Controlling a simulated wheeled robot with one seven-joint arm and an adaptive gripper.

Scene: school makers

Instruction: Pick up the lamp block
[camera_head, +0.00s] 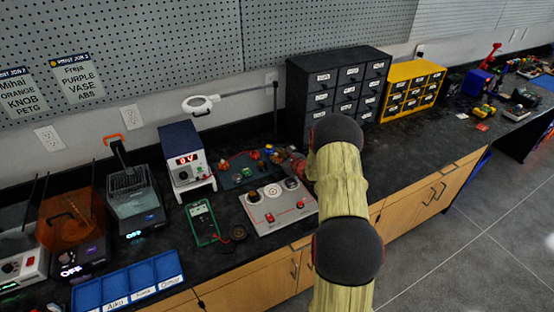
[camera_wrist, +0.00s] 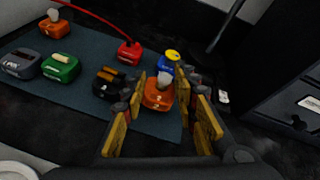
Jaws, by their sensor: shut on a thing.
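An orange block with a pale bulb on top, a lamp block (camera_wrist: 157,97), sits between my gripper's yellow-padded fingers in the wrist view. My gripper (camera_wrist: 162,92) is shut on its sides. The block is at the right edge of the dark mat (camera_wrist: 80,100); I cannot tell whether it is lifted. A second, similar orange block with a bulb (camera_wrist: 53,27) stands at the far left of the mat. In the head view my gripper (camera_head: 298,166) is small and partly hidden by my arm, at the right of the mat (camera_head: 232,181).
Close by are a blue block with a yellow top (camera_wrist: 169,62), a black battery-like block (camera_wrist: 112,82), a red block with a red wire (camera_wrist: 129,52), and green (camera_wrist: 61,67) and grey (camera_wrist: 22,64) blocks. A dark drawer cabinet (camera_head: 336,88) stands behind; a grey control panel (camera_head: 278,207) lies in front.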

